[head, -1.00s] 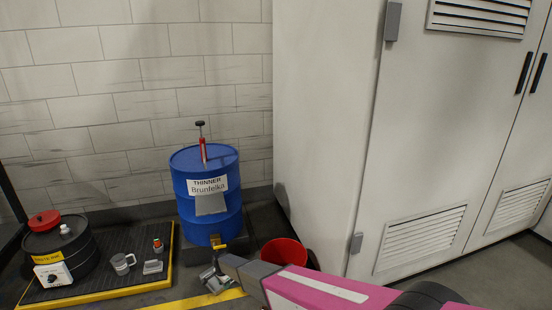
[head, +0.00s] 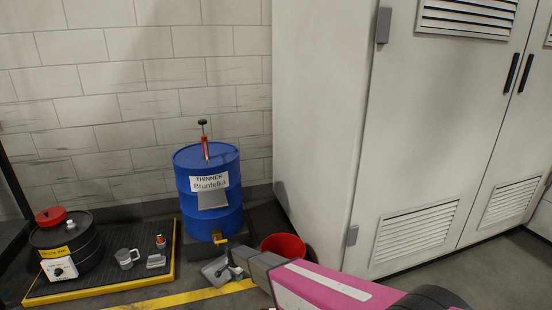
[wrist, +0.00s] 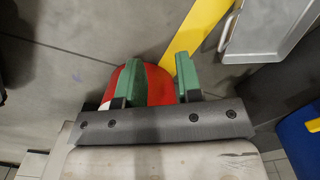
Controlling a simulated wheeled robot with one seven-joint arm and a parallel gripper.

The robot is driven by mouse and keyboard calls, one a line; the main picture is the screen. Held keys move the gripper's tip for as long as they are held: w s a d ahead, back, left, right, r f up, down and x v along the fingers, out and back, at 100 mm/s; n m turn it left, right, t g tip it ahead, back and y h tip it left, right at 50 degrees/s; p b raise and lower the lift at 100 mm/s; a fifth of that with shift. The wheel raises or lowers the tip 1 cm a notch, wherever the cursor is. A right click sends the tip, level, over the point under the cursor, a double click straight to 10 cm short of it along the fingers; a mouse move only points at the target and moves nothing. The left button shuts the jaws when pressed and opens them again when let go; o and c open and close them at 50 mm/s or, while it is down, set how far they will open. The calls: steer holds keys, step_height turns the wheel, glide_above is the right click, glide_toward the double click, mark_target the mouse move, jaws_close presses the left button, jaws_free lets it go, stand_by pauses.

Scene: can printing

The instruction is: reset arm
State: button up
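My gripper (head: 236,272) hangs low in front of the blue drum, left of the red bucket. In the wrist view its two green fingers (wrist: 155,78) stand apart with a gap between them. A red surface (wrist: 159,86) shows behind and between the fingers; it looks like the red bucket (head: 283,246) beyond them. I see nothing clearly held. My pink arm reaches in from the lower right of the head view.
A blue thinner drum (head: 212,222) with a red pump stands by the wall. A grey metal pan (head: 213,271) lies below its tap, close to my gripper. A black tray (head: 110,284) with a mug and dark canister is at left. A tall cabinet (head: 330,130) stands right.

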steer(key=s+d+r+n, duration=0.2)
steer(key=s+d+r, duration=0.3)
steer(key=d+r, duration=0.85)
steer(key=s+d+r+n, duration=0.3)
steer(key=s+d+r, duration=0.1)
steer(key=d+r, duration=0.95)
steer(key=s+d+r+n, duration=0.2)
steer(key=s+d+r, duration=0.7)
steer(key=d, duration=0.3)
steer(key=shift+s+d+r+n, duration=0.2)
steer(key=shift+s+d+n, duration=0.1)
steer(key=shift+s, duration=0.4)
steer(key=shift+a, duration=0.15)
